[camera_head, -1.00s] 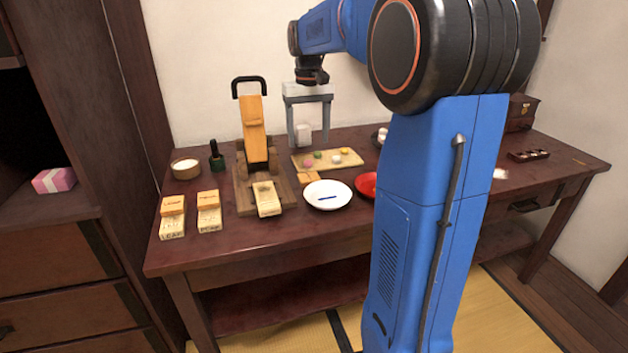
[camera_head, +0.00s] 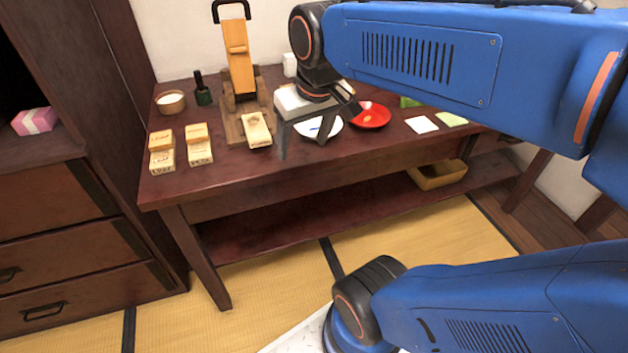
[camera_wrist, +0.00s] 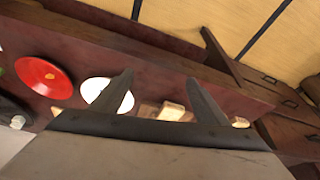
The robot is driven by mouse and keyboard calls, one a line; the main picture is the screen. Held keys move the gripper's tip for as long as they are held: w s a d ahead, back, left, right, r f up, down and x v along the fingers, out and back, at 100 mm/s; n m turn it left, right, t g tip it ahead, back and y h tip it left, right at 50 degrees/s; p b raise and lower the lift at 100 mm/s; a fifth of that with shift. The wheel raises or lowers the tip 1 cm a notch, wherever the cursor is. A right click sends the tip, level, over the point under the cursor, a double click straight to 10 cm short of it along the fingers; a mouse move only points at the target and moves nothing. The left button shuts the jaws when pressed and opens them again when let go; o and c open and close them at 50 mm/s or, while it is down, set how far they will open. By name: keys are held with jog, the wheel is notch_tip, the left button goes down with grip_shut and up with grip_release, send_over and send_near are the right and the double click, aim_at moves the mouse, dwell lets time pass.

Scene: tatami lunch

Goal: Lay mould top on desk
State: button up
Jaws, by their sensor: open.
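Two pale wooden moulds stand at the left of the dark desk (camera_head: 232,165), a left mould (camera_head: 162,162) and a right mould (camera_head: 200,153). My gripper (camera_head: 305,146) is open and empty above the desk front, in front of the white plate (camera_head: 318,129). In the wrist view, my gripper (camera_wrist: 160,77) has spread fingers. A pale block (camera_wrist: 172,110) shows between them, partly hidden.
A red plate (camera_head: 372,116) is right of the white plate. A tall orange-tan upright (camera_head: 238,62) rises from the stand. White and green squares lie at right. The desk's front left is clear.

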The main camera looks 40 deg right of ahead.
jog(key=s+a+f+t, duration=0.1)
jog(key=s+a+f, duration=0.1)
jog(key=s+f, duration=0.3)
jog(key=shift+s+f+n, duration=0.3)
jog(key=shift+s+n, duration=0.1)
jog(key=shift+s, duration=0.45)
